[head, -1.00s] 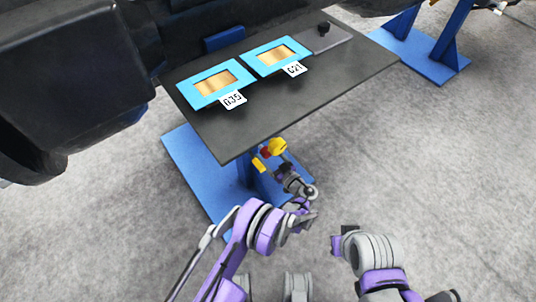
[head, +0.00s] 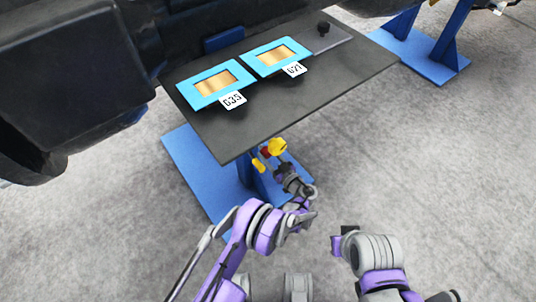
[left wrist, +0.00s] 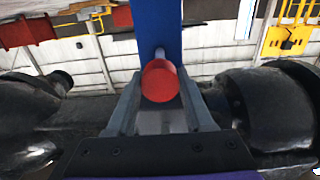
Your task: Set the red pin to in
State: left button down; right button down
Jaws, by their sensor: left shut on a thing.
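The red pin shows its round red head (left wrist: 160,81) in the left wrist view, in front of a blue post (left wrist: 159,25). A short metal shank shows just above the head, toward the post. My left gripper (left wrist: 160,97) has its two fingers on either side of the red head and is shut on it. In the head view my left gripper (head: 268,155) is at the blue stand below the table's front edge, with a small bit of red between its yellow parts. How deep the pin sits is hard to tell.
A dark table (head: 300,95) stands above the gripper, on a blue base plate (head: 190,165). Two blue-framed plates, tagged G35 (head: 233,99) and G21 (head: 294,68), and a grey plate with a black knob (head: 323,28) lie on it. The floor at right is clear.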

pick_arm(q)
jog(key=b+x, duration=0.2)
jog(key=x, duration=0.7)
jog(key=shift+w+a, duration=0.15)
jog(key=c, duration=0.6)
grip_release()
jog(key=o, duration=0.3)
